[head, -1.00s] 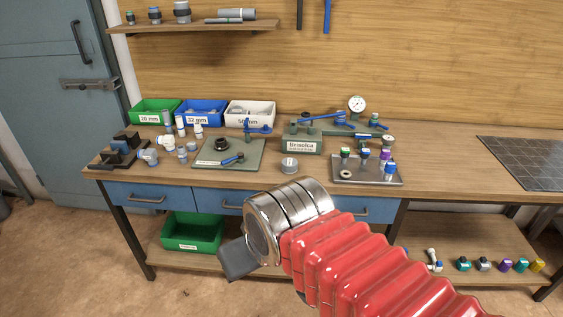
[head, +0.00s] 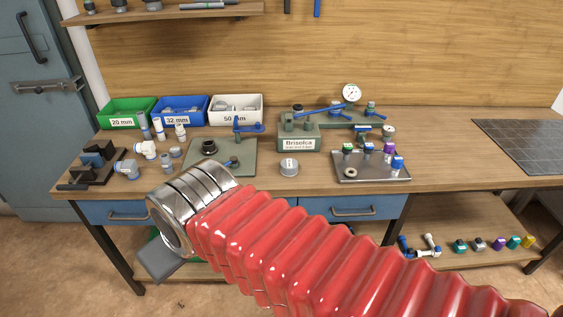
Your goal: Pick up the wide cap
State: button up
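A short, wide grey cap (head: 289,167) with a pale label on top sits on the bench, in front of the grey-green Brisolca block. It looks like the wide cap and stands clear of its neighbours. My arm crosses the lower part of the view. Its metal wrist is at the bench's front edge, left of the cap. A dark grey part of my gripper (head: 160,258) shows below the wrist, away from the cap. The fingertips are mostly hidden, so I cannot tell whether they are open.
A green-grey plate with a black ring (head: 209,147) lies left of the cap. A metal tray (head: 373,174) with several colored fittings is at its right. The Brisolca block (head: 299,138) stands behind. Green, blue and white bins line the back left.

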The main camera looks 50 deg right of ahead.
aim_at(290, 167)
jog(key=z, duration=0.4)
jog(key=i, duration=0.85)
jog(key=z, duration=0.7)
